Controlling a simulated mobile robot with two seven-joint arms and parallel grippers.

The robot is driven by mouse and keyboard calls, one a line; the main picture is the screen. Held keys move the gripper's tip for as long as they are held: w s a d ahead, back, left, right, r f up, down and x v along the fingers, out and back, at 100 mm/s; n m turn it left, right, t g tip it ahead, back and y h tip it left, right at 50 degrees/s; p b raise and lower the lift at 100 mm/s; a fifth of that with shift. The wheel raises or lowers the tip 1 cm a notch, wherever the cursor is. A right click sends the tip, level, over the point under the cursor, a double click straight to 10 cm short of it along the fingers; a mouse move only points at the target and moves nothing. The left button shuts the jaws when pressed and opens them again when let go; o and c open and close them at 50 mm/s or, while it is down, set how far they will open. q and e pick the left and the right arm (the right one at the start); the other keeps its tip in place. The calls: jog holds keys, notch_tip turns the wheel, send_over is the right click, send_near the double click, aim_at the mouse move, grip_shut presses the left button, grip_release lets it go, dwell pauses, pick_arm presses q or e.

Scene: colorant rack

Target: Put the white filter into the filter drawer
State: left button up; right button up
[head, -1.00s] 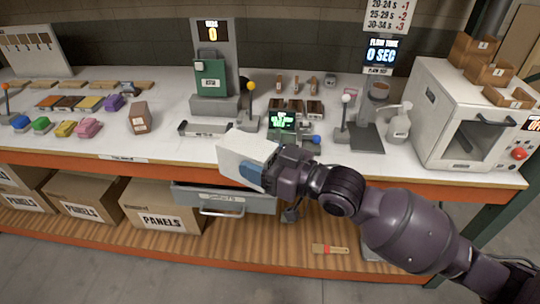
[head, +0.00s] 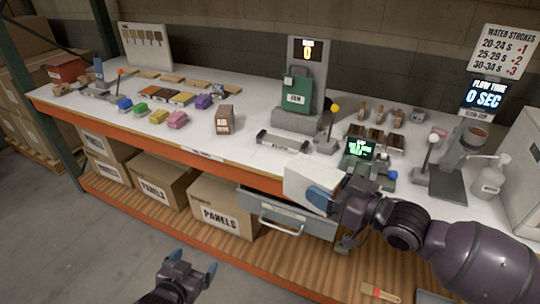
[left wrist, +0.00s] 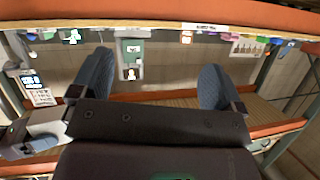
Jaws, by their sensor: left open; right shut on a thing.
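The white filter (head: 308,183) is a pale block held by my right gripper (head: 325,197), whose blue fingertip lies against its side. It is at the bench's front edge, above the right part of the filter drawer. The filter drawer (head: 278,224) is grey, with a handle and a label on its front, and stands pulled out under the bench top. Its inside is partly hidden by the filter and my right gripper. My left gripper (head: 193,271) is open and empty, low in front of the bench. Its two blue fingers also show apart in the left wrist view (left wrist: 157,90).
Cardboard panel boxes (head: 222,208) stand on the wooden lower shelf (head: 190,232), left of the drawer. A grey scale-like stand with a green container (head: 297,92) and a black-screened device (head: 360,148) stand on the bench top. The floor (head: 60,235) at left is clear.

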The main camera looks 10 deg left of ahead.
pick_arm(q)
jog(key=w+d+r+m+t+h, duration=0.25)
jog(key=w+d+r, duration=0.25)
jog(key=w+r, duration=0.3)
jog(key=w+d+r+m+t+h, duration=0.1)
jog(key=w+d+r+m+h, duration=0.25)
jog(key=w+r, duration=0.45)
jog(key=w+d+r+m+g+h, duration=0.7)
jog(key=w+d+r+m+h, duration=0.4)
jog(key=r+m+h, duration=0.25)
jog(key=m+g+y, duration=0.2)
jog(key=g+y, duration=0.3)
jog(key=g, duration=1.4)
send_near(306, 175)
jog(key=w+a+f, duration=0.2)
jog(key=w+f, duration=0.1)
jog(key=shift+t+h, duration=0.35)
jog(key=x, duration=1.1)
jog(key=shift+d+r, duration=0.15)
jog(key=shift+d, duration=0.25)
